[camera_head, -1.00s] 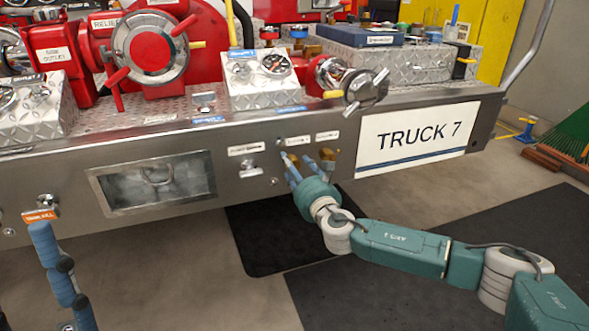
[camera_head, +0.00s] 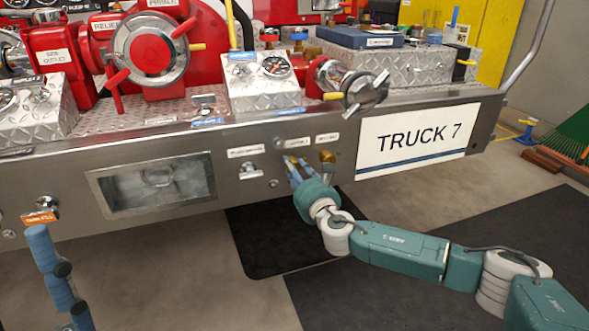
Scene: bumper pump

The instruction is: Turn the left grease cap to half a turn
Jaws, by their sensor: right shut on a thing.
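The left grease cap (camera_head: 304,161) is a small brass knob on the front of the steel bumper, under a white label. It is mostly hidden by the fingers of my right gripper (camera_head: 294,167), which is shut on it. The right grease cap (camera_head: 327,157), also brass, sticks out free just to the right. My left gripper (camera_head: 58,275) shows only in part at the lower left, as blue finger segments with dark joints. It is away from the caps, and its opening cannot be told.
A steel pull knob (camera_head: 249,169) is left of the caps. The TRUCK 7 sign (camera_head: 416,139) is to their right. A recessed tray (camera_head: 112,198) is farther left. A capped outlet (camera_head: 358,87) overhangs the bumper above. Open floor lies below.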

